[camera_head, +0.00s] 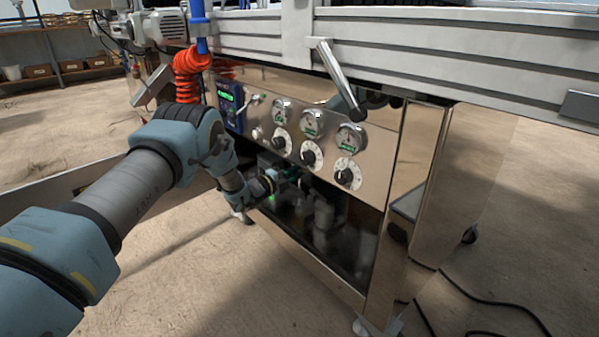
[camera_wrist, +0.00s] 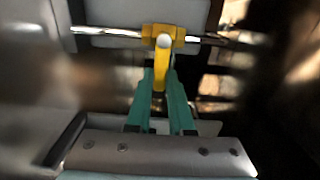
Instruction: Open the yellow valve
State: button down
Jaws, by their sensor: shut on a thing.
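The yellow valve (camera_wrist: 162,40) sits on a thin horizontal metal pipe (camera_wrist: 105,31) in the wrist view. Its yellow handle (camera_wrist: 161,72) points down the picture toward me. My gripper (camera_wrist: 161,88) has teal fingers that are shut on the yellow handle near its end. In the head view my gripper (camera_head: 292,181) reaches into the dark open bay below the control panel. The valve cannot be made out there.
The steel control panel (camera_head: 262,104) with several gauges and knobs hangs right above my wrist. The cabinet's side post (camera_head: 400,200) bounds the bay at the right. A red coiled hose (camera_head: 188,75) hangs near my arm. Black cables (camera_head: 480,300) lie on the floor.

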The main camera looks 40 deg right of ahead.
jog(key=shift+r, duration=0.1)
jog(key=w+r+n+p, duration=0.1)
jog(key=w+r+n, duration=0.3)
jog(key=n, duration=1.4)
jog(key=shift+w+p, duration=0.3)
jog(key=shift+p, duration=0.05)
jog(key=shift+d+r, duration=0.1)
dwell(0.3)
jog(key=c, duration=0.8)
grip_release()
jog(key=a+p, duration=0.3)
jog(key=a, duration=0.7)
jog(key=shift+w+a+p, duration=0.3)
jog(key=shift+a+p, duration=0.1)
